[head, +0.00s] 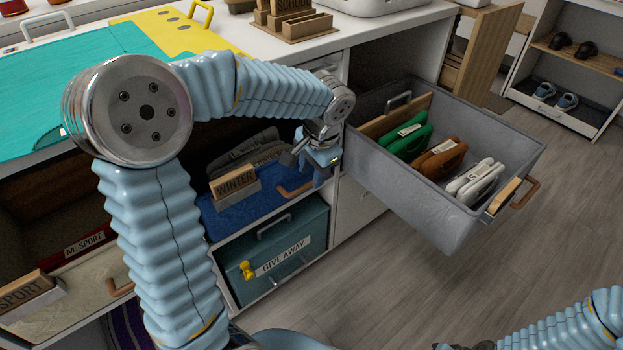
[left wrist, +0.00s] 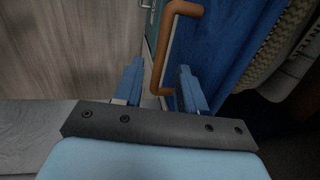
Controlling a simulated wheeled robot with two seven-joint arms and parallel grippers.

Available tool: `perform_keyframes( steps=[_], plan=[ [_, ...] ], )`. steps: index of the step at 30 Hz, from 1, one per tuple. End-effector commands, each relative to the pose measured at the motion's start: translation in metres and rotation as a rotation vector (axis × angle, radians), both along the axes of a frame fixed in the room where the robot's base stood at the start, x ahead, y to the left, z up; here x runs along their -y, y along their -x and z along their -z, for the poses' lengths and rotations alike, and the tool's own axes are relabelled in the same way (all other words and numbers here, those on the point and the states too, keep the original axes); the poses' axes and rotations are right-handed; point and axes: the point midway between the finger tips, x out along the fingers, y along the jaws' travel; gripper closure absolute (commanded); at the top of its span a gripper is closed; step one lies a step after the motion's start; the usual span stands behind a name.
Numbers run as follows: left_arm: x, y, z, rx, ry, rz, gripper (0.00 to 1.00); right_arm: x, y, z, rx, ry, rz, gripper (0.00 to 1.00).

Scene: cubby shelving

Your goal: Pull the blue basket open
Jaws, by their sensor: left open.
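The blue basket (head: 243,210) sits in the upper cubby of the middle column, with a wooden WINTER tag (head: 235,182) and grey folded cloth in it. Its brown loop handle (head: 295,191) is on the front right. My left gripper (head: 311,160) is just above and beside that handle in the head view. In the left wrist view, the gripper (left wrist: 158,86) is open, and the handle (left wrist: 178,45) shows between and beyond its two fingers. No finger is seen closed on it. The blue basket side (left wrist: 228,45) is at right. My right gripper (head: 470,345) is mostly cut off at the bottom edge.
A grey drawer (head: 440,215) with green, brown and white items stands pulled out at right. A teal GIVE AWAY box (head: 272,258) is below the blue basket. A cream SPORT basket (head: 70,298) is at left. The floor (head: 350,285) in front is clear.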

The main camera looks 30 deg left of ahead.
Motion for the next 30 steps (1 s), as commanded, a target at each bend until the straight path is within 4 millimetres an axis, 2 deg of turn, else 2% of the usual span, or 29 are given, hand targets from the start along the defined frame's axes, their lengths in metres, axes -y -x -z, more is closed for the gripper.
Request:
perform_keyframes(
  steps=[1, 6, 15, 23, 30],
  plan=[
    [-0.002, 0.000, 0.009, -0.003, -0.001, 0.000, 0.60, 0.001, 0.000, 0.002, 0.000, 0.001, 0.001, 0.57],
    [-0.004, -0.002, 0.024, -0.001, 0.000, -0.001, 0.60, 0.001, 0.000, 0.004, 0.001, 0.002, 0.003, 0.57],
    [-0.005, -0.002, 0.026, 0.000, 0.000, -0.001, 0.60, 0.002, -0.001, 0.004, 0.001, 0.002, 0.003, 0.57],
    [-0.005, -0.002, 0.026, 0.001, 0.000, -0.001, 0.98, 0.001, 0.000, 0.004, 0.001, 0.002, 0.003, 0.57],
    [-0.005, -0.002, 0.026, 0.000, 0.000, 0.000, 1.00, 0.001, 0.000, 0.004, 0.001, 0.002, 0.003, 0.57]
  ],
)
